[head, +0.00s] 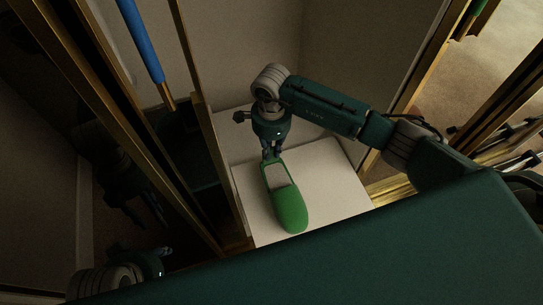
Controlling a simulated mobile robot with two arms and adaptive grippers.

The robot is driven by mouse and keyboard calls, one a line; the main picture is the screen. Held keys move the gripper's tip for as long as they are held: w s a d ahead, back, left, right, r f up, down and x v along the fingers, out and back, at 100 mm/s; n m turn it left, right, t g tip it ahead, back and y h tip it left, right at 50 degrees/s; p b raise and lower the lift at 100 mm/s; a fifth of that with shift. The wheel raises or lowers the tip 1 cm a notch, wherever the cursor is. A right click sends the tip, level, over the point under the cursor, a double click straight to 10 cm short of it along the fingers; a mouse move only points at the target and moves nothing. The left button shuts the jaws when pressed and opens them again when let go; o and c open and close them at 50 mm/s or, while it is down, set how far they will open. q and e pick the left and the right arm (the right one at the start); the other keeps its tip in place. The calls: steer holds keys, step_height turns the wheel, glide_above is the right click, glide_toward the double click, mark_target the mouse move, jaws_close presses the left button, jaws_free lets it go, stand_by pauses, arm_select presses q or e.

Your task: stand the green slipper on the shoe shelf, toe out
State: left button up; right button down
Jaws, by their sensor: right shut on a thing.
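The green slipper (289,209) is on a pale, flat shelf surface (340,185), which looks like the shoe shelf. Its rounded toe points toward the bottom of the view, and its opening and heel point toward the back wall. My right gripper (272,155) comes down from above and is shut on the heel end of the slipper. The sole seems to be on or just above the board; I cannot tell which. My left gripper (166,251) is low at the left, dark and partly hidden, away from the slipper; its fingers are unclear.
Brass-coloured posts (203,110) stand left of the shelf, and a brass edge (395,188) runs along its right. A blue pole (143,42) leans at the upper left. Pale walls close the back. The board is bare on both sides of the slipper.

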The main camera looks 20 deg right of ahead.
mark_target(271, 163)
arm_select(q)
steer(key=shift+s, duration=0.1)
arm_select(e)
steer(key=shift+f, duration=1.6)
arm_select(q)
steer(key=shift+b, duration=0.35)
arm_select(e)
steer(key=shift+f, duration=0.2)
steer(key=c, duration=1.7)
jaws_free()
arm_select(q)
steer(key=shift+f, duration=0.1)
arm_select(e)
steer(key=shift+r, duration=0.1)
steer(key=shift+r, duration=0.25)
step_height(271, 163, up, 3)
steer(key=shift+f+p, duration=0.1)
steer(key=shift+p, duration=0.4)
arm_select(q)
steer(key=p+x, duration=0.1)
steer(key=x, duration=0.4)
steer(key=shift+s+d+f, duration=0.1)
steer(key=shift+f, duration=0.15)
arm_select(e)
step_height(271, 163, up, 9)
